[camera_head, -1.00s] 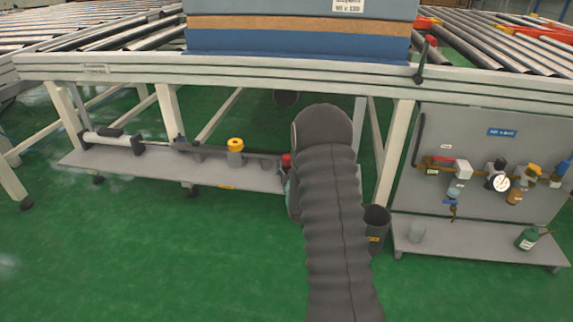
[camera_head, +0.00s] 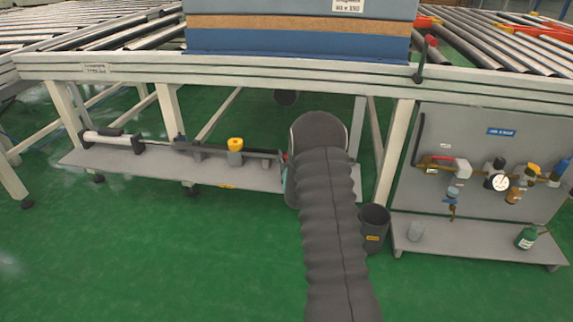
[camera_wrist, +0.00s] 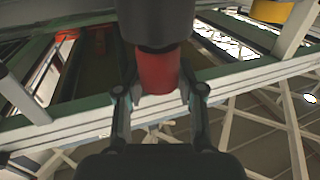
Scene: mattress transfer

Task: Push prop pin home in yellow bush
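The yellow bush (camera_head: 235,145) is a yellow ring on a grey block on the low shelf in the head view. A yellow part, likely the same bush, shows at the top right of the wrist view (camera_wrist: 272,11). My gripper (camera_wrist: 160,92) has its fingers on both sides of a red cylindrical part (camera_wrist: 157,74), seemingly touching it. A thick dark cylinder (camera_wrist: 156,22) lies against the red part. I cannot tell whether the red part is the prop pin.
The grey shelf (camera_head: 130,165) carries a cylinder and rod (camera_head: 112,138) on the left. A dark bin (camera_head: 373,228) stands just right of my arm. A panel with valves and a gauge (camera_head: 498,182) is farther right. The conveyor frame (camera_head: 250,72) runs above; green floor in front is clear.

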